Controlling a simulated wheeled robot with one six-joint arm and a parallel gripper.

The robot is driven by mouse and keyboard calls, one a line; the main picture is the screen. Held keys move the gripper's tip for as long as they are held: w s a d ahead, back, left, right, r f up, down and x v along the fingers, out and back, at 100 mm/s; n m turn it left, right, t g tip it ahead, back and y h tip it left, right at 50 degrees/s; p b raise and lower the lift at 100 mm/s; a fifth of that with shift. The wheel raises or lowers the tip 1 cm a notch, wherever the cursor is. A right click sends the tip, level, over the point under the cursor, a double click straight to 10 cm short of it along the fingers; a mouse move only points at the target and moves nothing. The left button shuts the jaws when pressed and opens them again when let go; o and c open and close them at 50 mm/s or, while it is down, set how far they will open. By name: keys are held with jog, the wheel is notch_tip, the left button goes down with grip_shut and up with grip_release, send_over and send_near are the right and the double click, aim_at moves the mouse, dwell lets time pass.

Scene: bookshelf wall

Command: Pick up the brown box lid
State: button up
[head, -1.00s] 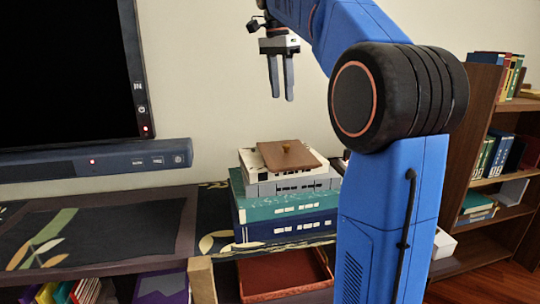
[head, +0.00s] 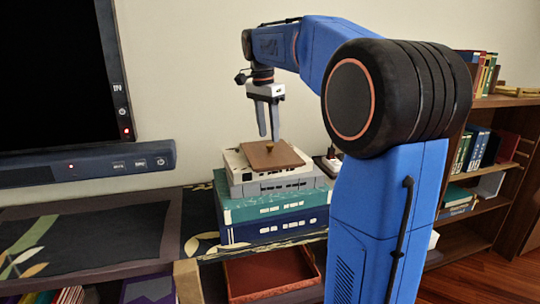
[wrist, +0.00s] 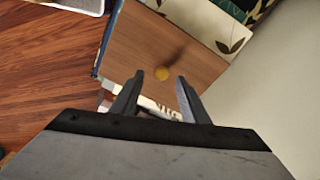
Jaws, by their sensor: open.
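My gripper (head: 269,138) points down, open and empty, above the lid. In the head view its fingers overlap the lid's back edge; I cannot tell whether they touch it. In the wrist view the two fingers (wrist: 156,78) stand apart.
Under the lid are a grey box (head: 275,184), a teal one (head: 270,205) and a blue one (head: 275,228). A reddish tray (head: 270,277) sits below at the front. A screen (head: 55,75) and soundbar (head: 85,165) stand at left, a bookshelf (head: 490,102) at right.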

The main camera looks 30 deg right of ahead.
aim_at(270, 145)
jog(key=shift+w+d+f, duration=0.1)
jog(key=shift+d+f, duration=0.05)
jog(key=shift+f, duration=0.9)
jog(key=shift+w+d+f, duration=0.1)
jog(key=shift+d+f, duration=0.05)
jog(key=shift+f, duration=0.85)
grip_shut()
jog(key=shift+r, duration=0.1)
